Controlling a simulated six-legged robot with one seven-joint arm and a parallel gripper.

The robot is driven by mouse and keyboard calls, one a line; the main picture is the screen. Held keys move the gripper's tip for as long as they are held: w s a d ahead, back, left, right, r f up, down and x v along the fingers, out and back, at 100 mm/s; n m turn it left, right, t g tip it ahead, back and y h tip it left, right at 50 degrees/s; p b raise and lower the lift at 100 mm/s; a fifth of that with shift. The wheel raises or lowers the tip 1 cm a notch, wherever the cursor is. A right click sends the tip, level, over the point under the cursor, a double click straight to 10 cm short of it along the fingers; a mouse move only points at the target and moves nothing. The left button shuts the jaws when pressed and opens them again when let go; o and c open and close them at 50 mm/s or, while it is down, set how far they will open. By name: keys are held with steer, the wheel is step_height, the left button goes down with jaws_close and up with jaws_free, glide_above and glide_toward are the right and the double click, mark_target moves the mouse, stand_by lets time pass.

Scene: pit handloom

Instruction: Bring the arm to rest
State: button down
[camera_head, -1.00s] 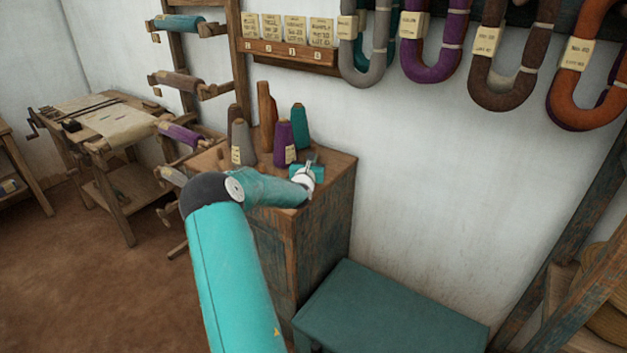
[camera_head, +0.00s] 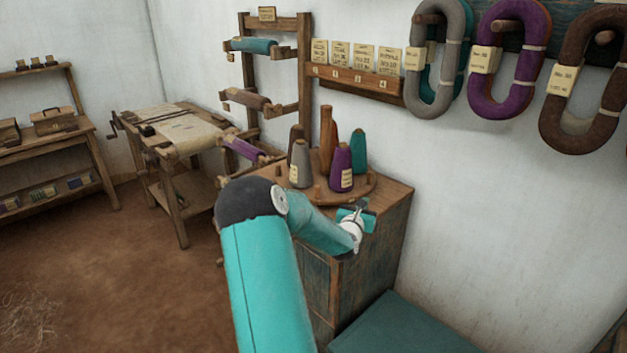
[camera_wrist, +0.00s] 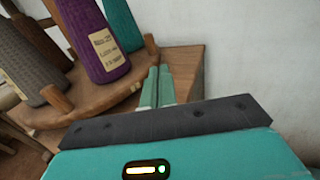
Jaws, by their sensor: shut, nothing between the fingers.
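My gripper (camera_head: 360,209) is at the end of my teal arm, just above the near right part of the wooden cabinet (camera_head: 385,240) in the head view. In the wrist view my gripper (camera_wrist: 158,72) has its two pale green fingers together with nothing between them. The fingers point toward the cabinet's far edge, to the right of the round wooden cone stand (camera_wrist: 95,100). A purple yarn cone (camera_wrist: 98,40) with a paper label stands on it, left of the fingers and apart from them. My forearm hides part of the cabinet's front.
Grey, brown and teal cones (camera_head: 359,153) also stand on the round stand. A teal-topped bench (camera_head: 405,325) is at the lower right. Yarn hanks (camera_head: 508,60) hang on the wall. A worktable (camera_head: 185,135) stands at the left. The floor at lower left is mostly clear.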

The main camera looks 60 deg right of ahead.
steer(key=shift+s, duration=0.1)
steer(key=w+a+r+m+g+y, duration=0.25)
steer(key=a+r+m, duration=0.35)
steer(key=a+m, duration=0.3)
steer(key=w+a+r+m+g+y, duration=0.25)
steer(key=a+r+m, duration=0.3)
steer(key=a, duration=0.55)
steer(key=a+m+t+y, duration=0.2)
steer(key=a+t+y, duration=0.2)
steer(key=a, duration=2)
steer(key=w+a+r+m+t+y, duration=0.1)
steer(key=a+t+y, duration=0.3)
steer(key=a, duration=2)
steer(key=m+y, duration=0.1)
steer(key=y, duration=0.4)
steer(key=shift+a+r+m+t, duration=0.25)
steer(key=shift+r+m+t, duration=0.05)
steer(key=shift+m+t, duration=0.1)
steer(key=shift+w+d, duration=0.1)
steer(key=shift+d, duration=0.15)
